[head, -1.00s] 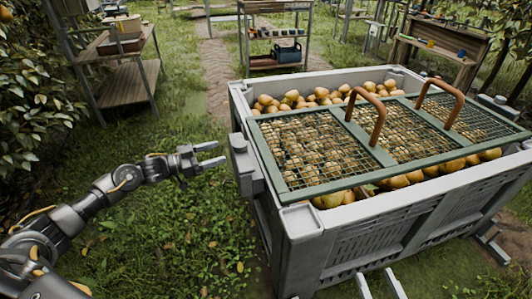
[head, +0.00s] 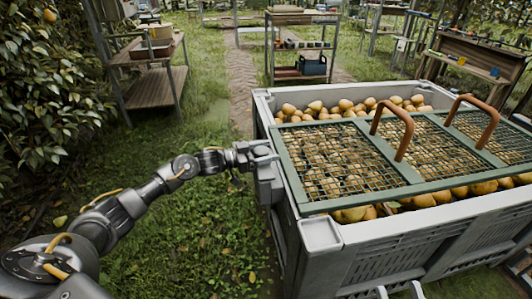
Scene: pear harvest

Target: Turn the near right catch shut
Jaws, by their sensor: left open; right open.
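A grey plastic bin (head: 321,232) full of pears (head: 350,214) bears a green-framed mesh lid (head: 360,198) with two brown handles (head: 408,128). A grey catch block (head: 268,186) sits on the bin's left side. My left gripper (head: 272,155) is open at the top of this block; I cannot tell whether it touches. My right gripper (head: 399,292) shows only as two spread pale fingertips at the bottom edge, in front of the bin's near wall, empty. The near right catch is not in view; the right end of the bin is cut off by the frame.
A wooden shelf stand (head: 158,84) is at the back left. A rack with a blue crate (head: 313,66) stands behind the bin, and a wooden bench (head: 470,62) at the back right. Grass (head: 195,235) left of the bin is free.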

